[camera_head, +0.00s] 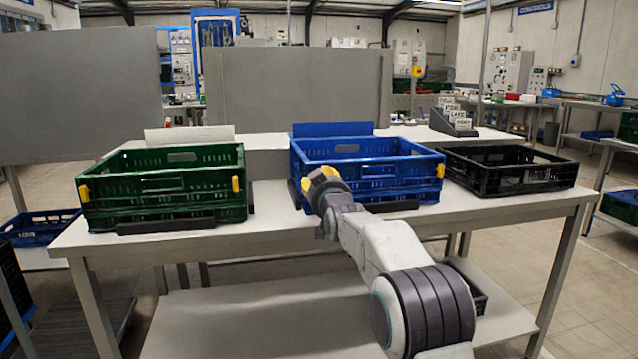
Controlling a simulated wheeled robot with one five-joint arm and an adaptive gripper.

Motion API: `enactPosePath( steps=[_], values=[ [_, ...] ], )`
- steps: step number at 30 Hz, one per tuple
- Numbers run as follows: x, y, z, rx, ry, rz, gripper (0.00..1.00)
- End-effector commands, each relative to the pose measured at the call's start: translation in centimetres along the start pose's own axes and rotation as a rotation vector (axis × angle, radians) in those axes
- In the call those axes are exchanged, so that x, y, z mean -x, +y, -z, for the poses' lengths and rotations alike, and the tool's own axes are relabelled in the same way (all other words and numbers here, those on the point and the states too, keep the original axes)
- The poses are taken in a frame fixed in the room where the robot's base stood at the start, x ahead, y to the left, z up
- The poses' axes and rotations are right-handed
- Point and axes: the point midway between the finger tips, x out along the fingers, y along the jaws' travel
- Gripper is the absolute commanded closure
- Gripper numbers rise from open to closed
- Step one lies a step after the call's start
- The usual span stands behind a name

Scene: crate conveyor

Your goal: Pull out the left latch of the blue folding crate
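The blue folding crate (400,182) stands with its walls up on the table, in the middle of the head view. Its right yellow latch (440,170) shows clearly. A yellow patch (306,186) at its front left corner appears to be the left latch, partly covered by my gripper. My gripper (322,180) is at that corner, in front of the crate wall. More yellow shows at its tip, and I cannot tell whether that is part of the gripper. The fingers are hidden by my wrist, so contact and opening cannot be made out.
A green crate (160,204) with yellow latches stands on the left of the table (272,215). A black crate (508,174) stands close on the right. The tabletop between the green and blue crates is bare. Grey panels (300,88) stand behind.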

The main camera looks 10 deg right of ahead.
Motion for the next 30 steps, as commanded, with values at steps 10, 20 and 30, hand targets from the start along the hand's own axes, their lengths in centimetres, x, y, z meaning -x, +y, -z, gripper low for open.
enactPosePath(
  steps=[10,20,30],
  values=[
    [0.0,0.0,0.0,0.0,0.0,0.0,0.52],
    [0.8,0.0,0.0,0.0,-0.001,-0.001,0.52],
    [4.8,0.0,0.1,0.0,0.0,0.0,0.52]
  ],
)
